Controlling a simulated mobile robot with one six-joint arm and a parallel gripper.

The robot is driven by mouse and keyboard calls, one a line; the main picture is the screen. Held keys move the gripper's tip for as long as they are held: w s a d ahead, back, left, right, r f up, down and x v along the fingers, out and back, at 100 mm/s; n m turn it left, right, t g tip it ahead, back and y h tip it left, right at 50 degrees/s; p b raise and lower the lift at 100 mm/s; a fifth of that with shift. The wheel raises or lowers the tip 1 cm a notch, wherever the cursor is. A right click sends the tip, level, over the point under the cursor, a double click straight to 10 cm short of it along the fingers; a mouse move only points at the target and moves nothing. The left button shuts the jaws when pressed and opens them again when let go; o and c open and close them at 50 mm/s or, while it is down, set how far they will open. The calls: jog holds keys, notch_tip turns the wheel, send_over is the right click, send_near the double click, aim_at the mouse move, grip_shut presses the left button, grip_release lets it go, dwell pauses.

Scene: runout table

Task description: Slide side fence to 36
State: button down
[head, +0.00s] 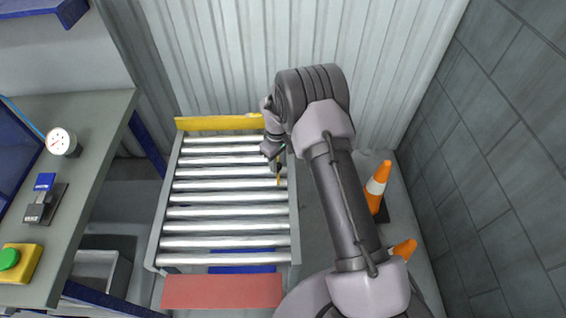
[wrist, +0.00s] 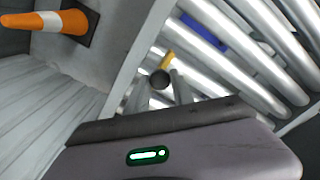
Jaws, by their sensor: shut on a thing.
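The roller table (head: 161,222) stands in the middle of the head view, with a grey rail along each side. My gripper (head: 278,166) is over its right edge, near the far end, pointing down. In the wrist view my gripper (wrist: 160,92) is shut on a dark round knob (wrist: 160,79) beside the rail. A small yellow piece (wrist: 168,60) lies just beyond the knob, and a thin yellow piece (head: 279,181) shows below my gripper in the head view. I cannot make out the side fence's full shape, nor any scale or number; my arm hides part of that side.
A yellow board (head: 213,124) crosses the table's far end; a red panel (head: 222,291) lies at the near end. Orange cones (head: 376,187) stand on the floor to the right. A workbench (head: 92,135) with a gauge (head: 61,142) is at left. A corrugated wall closes the back.

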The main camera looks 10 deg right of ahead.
jog(key=shift+w+a, duration=0.25)
jog(key=shift+a, duration=0.85)
jog(key=c, duration=1.1)
grip_release()
notch_tip(320, 180, up, 17)
jog(key=p, duration=0.5)
jog(key=shift+r+p, duration=0.2)
jog(key=shift+p, duration=0.1)
